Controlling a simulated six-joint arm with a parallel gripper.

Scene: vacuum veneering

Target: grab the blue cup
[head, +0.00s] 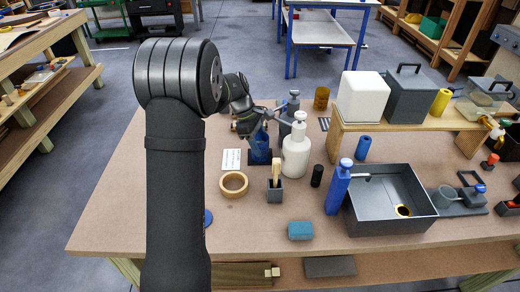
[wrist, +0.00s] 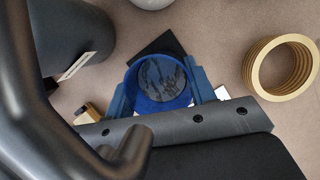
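The blue cup (head: 261,151) stands on the table left of the white pump bottle, partly covered by my gripper in the head view. In the wrist view I look down into the cup (wrist: 160,84); its inside looks dark and streaked. My gripper (wrist: 162,76) has one blue finger on each side of the cup, very close to its wall. I cannot tell whether both fingers press on it. A dark square patch (wrist: 163,45) shows behind and under the cup. In the head view my gripper (head: 259,138) is at the cup, its fingers hard to make out.
The white pump bottle (head: 295,155) and a dark grey bottle (head: 286,118) stand close by. A tape roll (head: 233,184), a small dark holder (head: 275,190) and a white card (head: 231,159) lie nearer. A grey bin (head: 390,228) is right. The table's front left is mostly clear.

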